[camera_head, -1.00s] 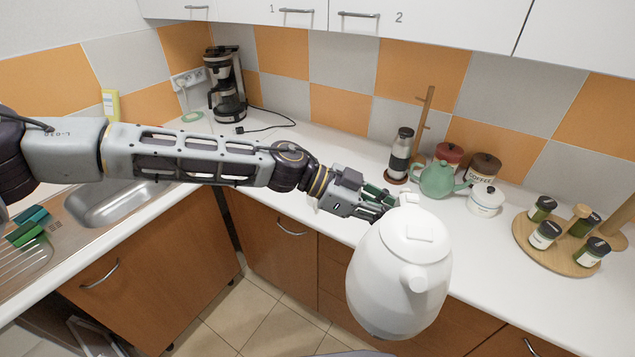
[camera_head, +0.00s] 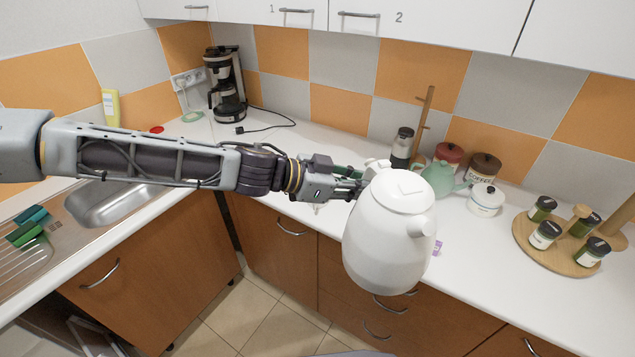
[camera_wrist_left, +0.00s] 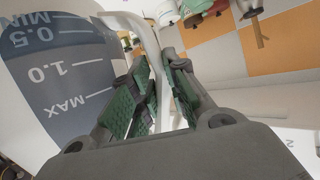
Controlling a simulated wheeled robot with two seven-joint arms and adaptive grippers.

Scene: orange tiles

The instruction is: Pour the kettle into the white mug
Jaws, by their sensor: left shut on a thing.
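The white kettle (camera_head: 388,240) hangs in front of the counter edge, roughly upright, its short spout toward the lower right. My left gripper (camera_head: 352,184) is at its left rear and is shut on its handle. In the left wrist view, the green-padded fingers (camera_wrist_left: 160,88) close around the white handle (camera_wrist_left: 150,40). The kettle's body (camera_wrist_left: 60,75) there shows a dark level window with 0.5, 1.0 and MAX marks. I cannot make out a white mug for sure; the kettle hides part of the counter. My right gripper is not in view.
A green teapot (camera_head: 437,180), a white lidded pot (camera_head: 485,202), red and brown canisters and a dark grinder (camera_head: 402,148) stand behind the kettle. A round spice rack (camera_head: 548,255) is at right. A small purple item (camera_head: 437,247) lies by the kettle. The counter between is clear.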

